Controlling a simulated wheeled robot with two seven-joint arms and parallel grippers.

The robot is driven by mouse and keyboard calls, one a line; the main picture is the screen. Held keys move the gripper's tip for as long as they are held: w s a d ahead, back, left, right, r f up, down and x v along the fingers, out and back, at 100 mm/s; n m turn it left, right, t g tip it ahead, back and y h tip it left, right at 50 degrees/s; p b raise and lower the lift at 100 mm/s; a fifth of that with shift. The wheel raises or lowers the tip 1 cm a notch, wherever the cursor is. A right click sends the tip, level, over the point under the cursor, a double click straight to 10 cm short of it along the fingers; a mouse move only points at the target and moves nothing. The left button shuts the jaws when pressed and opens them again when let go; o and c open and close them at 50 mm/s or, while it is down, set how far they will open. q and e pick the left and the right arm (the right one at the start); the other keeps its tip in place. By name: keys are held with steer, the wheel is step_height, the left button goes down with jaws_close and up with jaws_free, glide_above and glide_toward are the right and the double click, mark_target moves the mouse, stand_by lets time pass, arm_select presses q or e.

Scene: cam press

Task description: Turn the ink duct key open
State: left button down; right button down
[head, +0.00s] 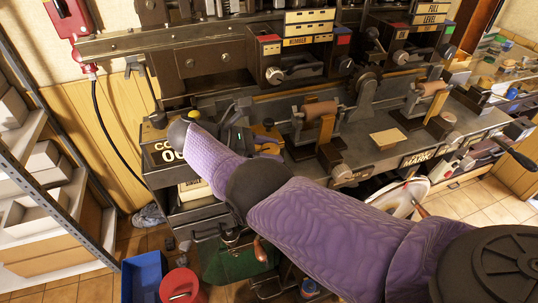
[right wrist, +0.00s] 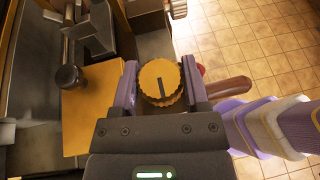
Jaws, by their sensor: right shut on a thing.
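In the right wrist view, a round orange-yellow knob with a notched rim (right wrist: 151,82) sits between the two purple fingers of my right gripper (right wrist: 160,88). I take it to be the ink duct key. A dark line on its face runs nearly up and down in that view. My right gripper is shut on it, one finger at each side. In the head view my right gripper (head: 268,140) is at the left front of the press (head: 300,90), partly hidden by my purple forearm. My left gripper is not in view.
A dark ball-ended lever (right wrist: 69,78) and an orange-yellow panel (right wrist: 92,118) are close to the gripper. A blue bin (head: 144,276) and a red bucket (head: 181,286) stand on the floor. Shelving (head: 45,165) is at the left.

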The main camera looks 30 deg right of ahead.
stand_by(0.4)
steer(key=shift+c, duration=0.4)
jaws_free()
